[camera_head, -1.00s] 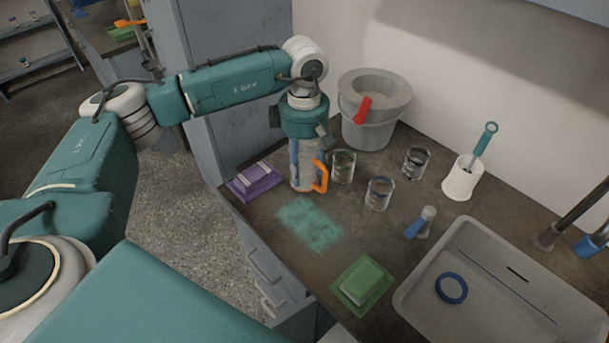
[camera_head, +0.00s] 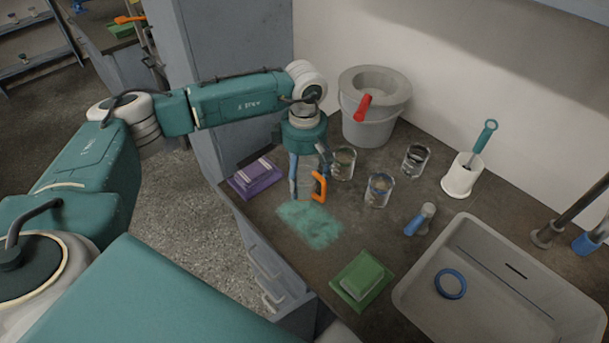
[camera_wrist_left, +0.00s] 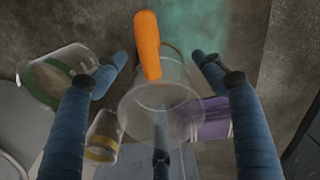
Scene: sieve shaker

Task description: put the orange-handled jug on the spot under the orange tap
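The clear jug with the orange handle (camera_head: 320,187) is under my left gripper (camera_head: 307,172) at the counter's left part, handle toward the right. It also shows in the left wrist view (camera_wrist_left: 165,98), with blue fingers on both sides and another at the near edge. Finger contact is hard to make out, as is whether the base touches the counter. An orange lever-like part (camera_head: 130,19) shows on another bench at the far upper left; I cannot tell if it is the orange tap. My right gripper is out of view.
Several glass jars (camera_head: 343,163) stand close right of the jug. A purple block (camera_head: 256,179) lies left, and a teal patch (camera_head: 309,225) in front.

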